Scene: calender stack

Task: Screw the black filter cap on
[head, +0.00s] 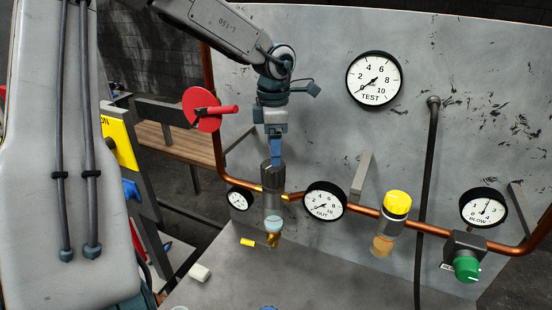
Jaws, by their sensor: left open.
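The black filter cap (272,177) is a dark upright cylinder at the copper pipe, left of the OUT gauge. Below it is a filter body with a pale, clear bowl (273,224) and a brass fitting at the bottom. I cannot tell how tightly the cap sits on the body. My left gripper (277,160) points down from above, with its blue fingers right at the cap's top. It is open; whether the fingers touch the cap is unclear. My right gripper is not in view.
The copper pipe (365,211) carries the OUT gauge (325,200), a small gauge (240,199), a yellow-capped unit (397,204) and a green knob (467,269). A red valve wheel (202,110) stands left of my gripper. A white piece (200,272) and a yellow piece (247,242) lie below.

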